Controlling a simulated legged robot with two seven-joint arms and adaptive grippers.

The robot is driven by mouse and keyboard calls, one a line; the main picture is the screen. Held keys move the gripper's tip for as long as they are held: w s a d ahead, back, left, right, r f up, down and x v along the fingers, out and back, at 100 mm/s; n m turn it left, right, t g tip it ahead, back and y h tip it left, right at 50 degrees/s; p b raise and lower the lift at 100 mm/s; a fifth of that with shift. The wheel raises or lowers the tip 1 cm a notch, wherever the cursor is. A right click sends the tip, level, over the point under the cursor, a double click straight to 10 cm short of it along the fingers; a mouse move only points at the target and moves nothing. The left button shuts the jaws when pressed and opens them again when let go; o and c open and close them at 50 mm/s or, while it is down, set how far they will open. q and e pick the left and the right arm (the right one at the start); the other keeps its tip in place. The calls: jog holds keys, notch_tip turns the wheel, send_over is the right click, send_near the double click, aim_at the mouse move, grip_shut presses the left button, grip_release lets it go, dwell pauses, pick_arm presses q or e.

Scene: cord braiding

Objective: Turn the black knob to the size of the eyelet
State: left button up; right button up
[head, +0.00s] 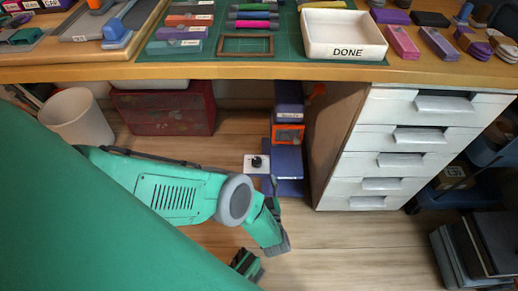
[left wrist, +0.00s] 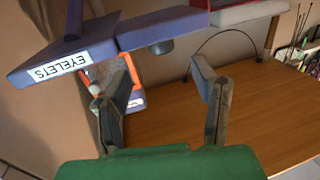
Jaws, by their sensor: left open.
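The black knob (head: 256,160) sits on a small white plate (head: 250,168) at the left side of a blue eyelet press (head: 287,163) below the bench. The press has an orange-framed panel (head: 289,134), and its EYELETS label (left wrist: 60,67) shows in the left wrist view. My left gripper (head: 279,220) is in front of and below the knob in the head view, apart from it. In the left wrist view its fingers (left wrist: 163,95) are spread with nothing between them. The knob's setting is too small to read, and I cannot make out an eyelet.
A white drawer cabinet (head: 400,150) stands right of the press. The bench edge (head: 200,71) runs above, with a DONE tray (head: 344,34) on top. A red box (head: 165,112) and a pale bin (head: 76,118) are at left.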

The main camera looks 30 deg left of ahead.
pick_arm(q)
jog(key=shift+v, duration=1.65)
jog(key=shift+s+f, duration=0.1)
